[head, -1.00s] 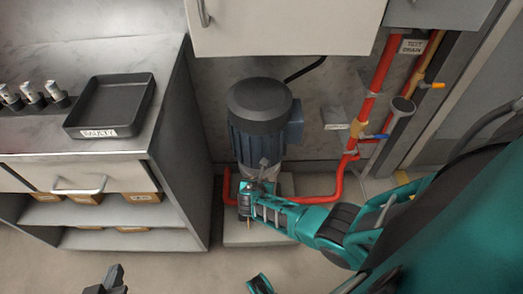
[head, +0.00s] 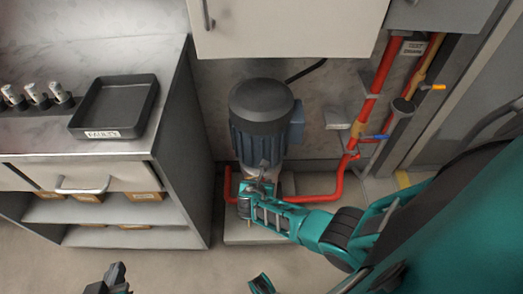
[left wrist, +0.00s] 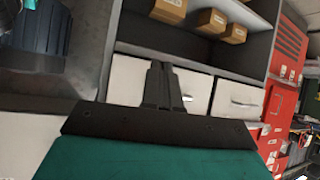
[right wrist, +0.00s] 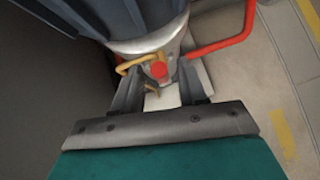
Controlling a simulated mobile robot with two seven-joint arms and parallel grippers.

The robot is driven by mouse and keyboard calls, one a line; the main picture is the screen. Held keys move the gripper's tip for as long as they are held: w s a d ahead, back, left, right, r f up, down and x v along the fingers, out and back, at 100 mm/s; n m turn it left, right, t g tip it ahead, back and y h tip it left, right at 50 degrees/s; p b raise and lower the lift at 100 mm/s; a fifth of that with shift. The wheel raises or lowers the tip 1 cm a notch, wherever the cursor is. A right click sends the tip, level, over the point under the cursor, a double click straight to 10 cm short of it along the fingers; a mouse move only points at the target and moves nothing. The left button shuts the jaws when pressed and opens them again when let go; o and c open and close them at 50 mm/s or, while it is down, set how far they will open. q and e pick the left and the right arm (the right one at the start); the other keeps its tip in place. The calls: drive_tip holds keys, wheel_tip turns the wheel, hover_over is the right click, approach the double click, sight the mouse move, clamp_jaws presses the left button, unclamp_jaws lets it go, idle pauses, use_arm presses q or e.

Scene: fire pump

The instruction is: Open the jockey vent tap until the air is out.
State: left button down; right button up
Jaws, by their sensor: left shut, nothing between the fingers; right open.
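The jockey pump (head: 262,115) stands upright on a pale plinth (head: 245,228), with a dark ribbed motor on top. In the right wrist view its grey lower body shows a small red knob (right wrist: 160,70) and a thin brass-coloured pipe (right wrist: 128,66) beside it. I take these for the vent tap. My right gripper (right wrist: 160,88) is open, with one finger on each side of the knob, and I cannot tell whether they touch it. In the head view the right gripper (head: 262,172) is at the pump's lower front. My left gripper (head: 117,272) is shut and empty, low at the left; its fingers also show in the left wrist view (left wrist: 160,75).
Red pipes (head: 320,197) run from the pump to a riser with a blue-handled valve (head: 378,136). A counter with a black tray (head: 113,108) and a drawer (head: 85,178) stands at left. A white cabinet (head: 285,28) hangs above. Floor in front of the shelves is free.

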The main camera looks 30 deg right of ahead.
use_arm(q)
drive_tip(key=a+r+p, duration=0.1)
drive_tip(key=p, duration=0.1)
drive_tip(key=s+a+r+p, duration=0.1)
drive_tip(key=p, duration=0.2)
drive_tip(key=shift+s+a+r+y, duration=0.2)
drive_tip(key=shift+a+y, duration=0.1)
drive_tip(key=shift+y, duration=0.1)
use_arm(e)
drive_tip(key=v, duration=1.1)
use_arm(q)
drive_tip(key=shift+w+r, duration=0.1)
use_arm(e)
drive_tip(key=shift+s, duration=0.1)
